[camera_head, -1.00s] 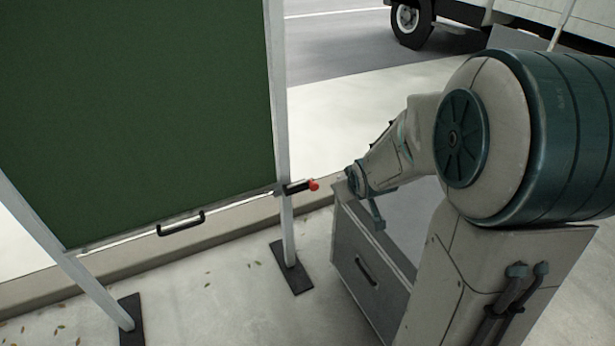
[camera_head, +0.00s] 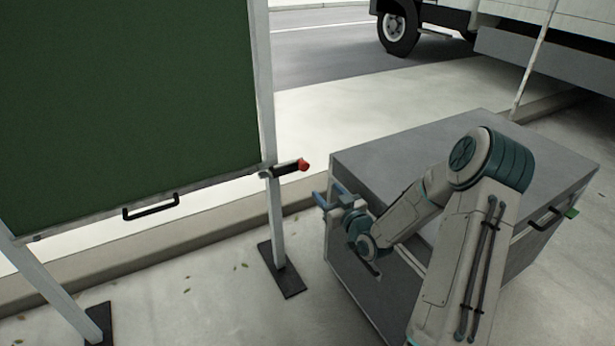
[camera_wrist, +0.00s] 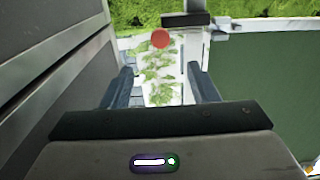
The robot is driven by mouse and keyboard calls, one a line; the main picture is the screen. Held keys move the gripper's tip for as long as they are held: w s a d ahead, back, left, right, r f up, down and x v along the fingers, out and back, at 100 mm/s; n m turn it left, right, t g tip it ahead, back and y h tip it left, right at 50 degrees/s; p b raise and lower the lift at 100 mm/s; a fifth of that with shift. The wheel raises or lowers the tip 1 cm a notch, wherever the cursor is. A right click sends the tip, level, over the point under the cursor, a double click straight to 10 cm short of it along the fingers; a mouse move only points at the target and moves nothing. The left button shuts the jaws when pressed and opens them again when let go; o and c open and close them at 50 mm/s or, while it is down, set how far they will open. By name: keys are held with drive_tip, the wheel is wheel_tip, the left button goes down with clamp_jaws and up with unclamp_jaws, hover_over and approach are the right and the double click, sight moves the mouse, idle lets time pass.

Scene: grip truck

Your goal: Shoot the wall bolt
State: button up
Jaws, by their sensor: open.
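The bolt (camera_head: 288,168) is a dark bar with a red knob (camera_head: 303,165) on the right post of a green panel (camera_head: 130,85), near the panel's lower right corner. My gripper (camera_head: 330,197) is open and empty, to the right of the knob and a little below it, apart from it. In the wrist view the red knob (camera_wrist: 160,38) shows beyond my open fingers (camera_wrist: 162,88), near the middle of the gap. The dark bar also shows there (camera_wrist: 186,20), just behind the knob.
A grey box (camera_head: 460,160) stands right of the post, close beside my gripper. The panel has a black handle (camera_head: 151,207) at its bottom edge. The post stands on a dark foot plate (camera_head: 281,270). A truck (camera_head: 400,25) stands on the road behind.

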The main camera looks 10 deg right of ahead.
sight(305, 168)
drive_tip(key=b+x, duration=0.3)
drive_tip(key=x, duration=0.9)
drive_tip(key=shift+w+a, duration=0.1)
drive_tip(key=shift+w, duration=0.2)
drive_tip(key=shift+c, duration=0.3)
